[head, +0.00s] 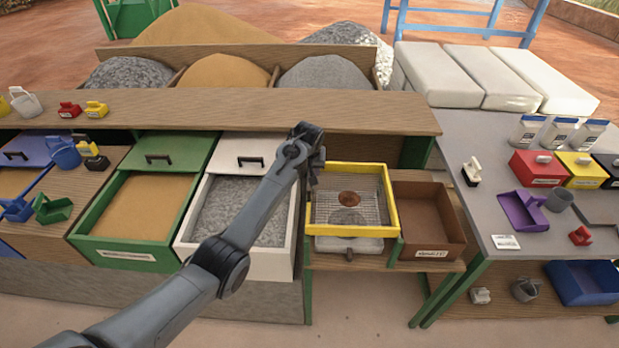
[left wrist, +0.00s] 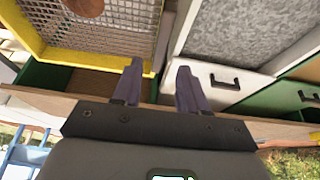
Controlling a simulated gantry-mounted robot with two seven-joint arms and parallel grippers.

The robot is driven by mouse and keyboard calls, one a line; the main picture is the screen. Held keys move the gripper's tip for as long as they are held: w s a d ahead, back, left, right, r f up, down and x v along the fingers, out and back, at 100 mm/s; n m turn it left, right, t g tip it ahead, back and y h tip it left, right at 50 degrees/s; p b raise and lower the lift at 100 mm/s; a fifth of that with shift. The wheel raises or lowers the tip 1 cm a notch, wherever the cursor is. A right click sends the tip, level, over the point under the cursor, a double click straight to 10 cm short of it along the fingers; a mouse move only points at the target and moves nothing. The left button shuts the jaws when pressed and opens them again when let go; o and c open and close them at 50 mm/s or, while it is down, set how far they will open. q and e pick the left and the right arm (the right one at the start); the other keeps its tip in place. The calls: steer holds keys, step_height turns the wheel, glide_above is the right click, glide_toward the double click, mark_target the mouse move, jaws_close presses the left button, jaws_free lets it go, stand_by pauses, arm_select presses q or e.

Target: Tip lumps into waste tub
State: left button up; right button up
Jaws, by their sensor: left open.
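A yellow-framed sieve (head: 393,208) with wire mesh sits on the wooden bench, and its corner also shows in the left wrist view (left wrist: 105,62). A round brown lump (head: 349,197) lies on the mesh; part of it shows in the left wrist view (left wrist: 85,7). A brown open tub (head: 432,216) with a small white front label stands just right of the sieve and looks empty. My left gripper (head: 316,176) is above the sieve's back left corner. In the left wrist view its fingers (left wrist: 160,68) are apart with nothing between them. My right gripper is not in view.
Left of the sieve are a white bin (head: 266,258) of grey gravel and a green bin (head: 114,252) of sand. A wooden shelf (head: 220,112) runs behind. A grey table (head: 470,205) with colored boxes and scoops stands at right.

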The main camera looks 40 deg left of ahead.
arm_select(q)
steer(key=shift+b+x, duration=0.5)
steer(key=shift+x, duration=2.05)
steer(key=shift+c, duration=0.4)
jaws_close()
